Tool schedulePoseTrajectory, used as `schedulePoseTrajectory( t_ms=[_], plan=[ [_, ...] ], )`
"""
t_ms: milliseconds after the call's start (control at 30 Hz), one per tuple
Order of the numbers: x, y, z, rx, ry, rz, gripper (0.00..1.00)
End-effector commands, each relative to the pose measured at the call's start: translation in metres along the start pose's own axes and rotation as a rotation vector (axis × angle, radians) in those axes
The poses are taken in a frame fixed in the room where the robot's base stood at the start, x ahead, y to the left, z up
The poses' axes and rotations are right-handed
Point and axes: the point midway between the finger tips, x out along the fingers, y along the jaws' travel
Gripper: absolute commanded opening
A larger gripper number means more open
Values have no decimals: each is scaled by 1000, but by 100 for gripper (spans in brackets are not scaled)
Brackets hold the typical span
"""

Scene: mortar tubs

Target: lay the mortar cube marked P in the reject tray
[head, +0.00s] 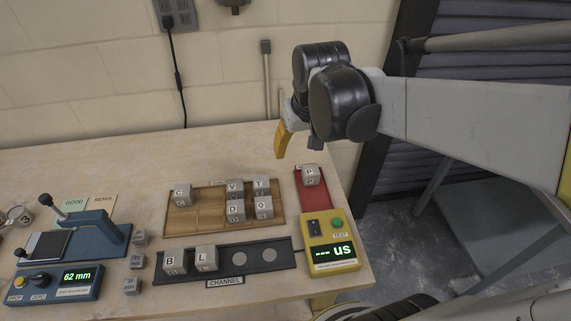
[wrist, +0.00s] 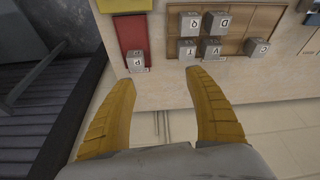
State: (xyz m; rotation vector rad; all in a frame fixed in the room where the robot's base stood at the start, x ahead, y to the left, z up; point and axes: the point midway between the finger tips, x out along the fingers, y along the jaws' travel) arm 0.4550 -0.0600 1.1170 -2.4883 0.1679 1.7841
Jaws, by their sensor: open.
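The mortar cube marked P (head: 311,175) is a small grey cube on the far end of the red reject tray (head: 316,198), at the right of the bench. In the wrist view the P cube (wrist: 136,61) sits at the end of the red tray (wrist: 131,31), near the bench edge. My gripper (head: 295,143) is raised above the back edge of the bench, behind and a little left of the P cube. In the wrist view its yellow fingers (wrist: 160,76) are apart with nothing between them. The cube is clear of both fingers.
A wooden tray (head: 211,212) holds cubes C, V, T, D and Q. A dark channel (head: 224,267) holds cubes B and L. A yellow tester (head: 333,246) stands before the red tray. A blue gauge (head: 60,284) and small blocks are at left. The wall is close behind.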

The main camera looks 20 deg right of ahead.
Motion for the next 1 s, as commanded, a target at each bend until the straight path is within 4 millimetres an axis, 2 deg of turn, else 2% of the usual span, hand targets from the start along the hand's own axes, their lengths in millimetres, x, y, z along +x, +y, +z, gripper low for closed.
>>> schedulePoseTrajectory(
  t_ms=[33, 133, 300, 400, 533, 1000],
  plan=[
    [-12, -9, 16, -19, 38, -7, 63],
    [-28, -23, 41, -53, 119, -22, 63],
    [-40, -39, 75, -95, 230, -47, 63],
    [-42, -44, 86, -110, 269, -57, 63],
    [-43, -47, 92, -117, 293, -63, 63],
    [-43, -47, 93, -118, 294, -63, 63]
  ],
)
